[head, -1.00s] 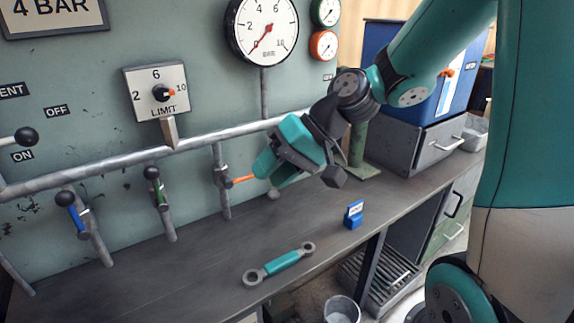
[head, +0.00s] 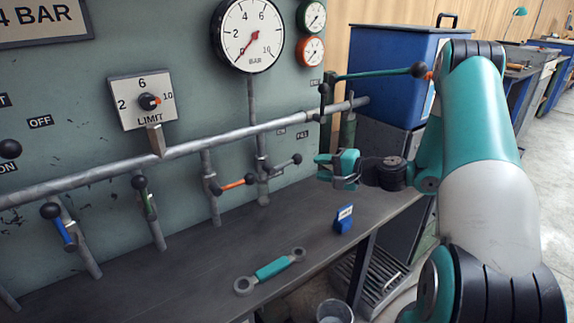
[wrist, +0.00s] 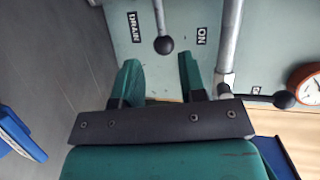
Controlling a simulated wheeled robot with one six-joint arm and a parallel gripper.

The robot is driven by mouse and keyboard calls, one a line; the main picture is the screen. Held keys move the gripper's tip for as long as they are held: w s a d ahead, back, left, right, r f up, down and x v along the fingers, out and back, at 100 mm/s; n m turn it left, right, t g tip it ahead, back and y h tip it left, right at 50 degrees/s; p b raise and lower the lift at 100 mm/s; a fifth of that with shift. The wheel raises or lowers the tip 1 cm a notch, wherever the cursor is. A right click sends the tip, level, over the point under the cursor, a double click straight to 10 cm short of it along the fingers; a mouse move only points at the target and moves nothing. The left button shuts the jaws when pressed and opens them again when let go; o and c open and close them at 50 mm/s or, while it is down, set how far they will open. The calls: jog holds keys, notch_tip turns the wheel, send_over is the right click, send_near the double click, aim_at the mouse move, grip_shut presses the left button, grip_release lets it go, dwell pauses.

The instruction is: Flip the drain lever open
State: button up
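The drain lever (head: 285,163) is a grey handle with a black knob, low on the panel right of the orange lever. In the wrist view its black knob (wrist: 163,45) lies beyond my fingertips, between the DRAIN label (wrist: 132,27) and the ON label (wrist: 202,36). My gripper (head: 325,166) is just right of the knob and apart from it in the head view. In the wrist view my gripper (wrist: 158,72) is open, its two teal fingers apart with nothing between them.
Orange (head: 235,183), green (head: 148,207) and blue (head: 65,235) levers stand to the left. A long teal-handled lever (head: 375,74) juts out above my gripper. The workbench (head: 190,270) holds a teal wrench (head: 270,270) and a blue tag block (head: 343,219).

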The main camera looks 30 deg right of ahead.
aim_at(289, 164)
jog(key=x, duration=1.1)
jog(key=shift+w+a, duration=0.1)
jog(key=shift+w, duration=0.15)
grip_shut()
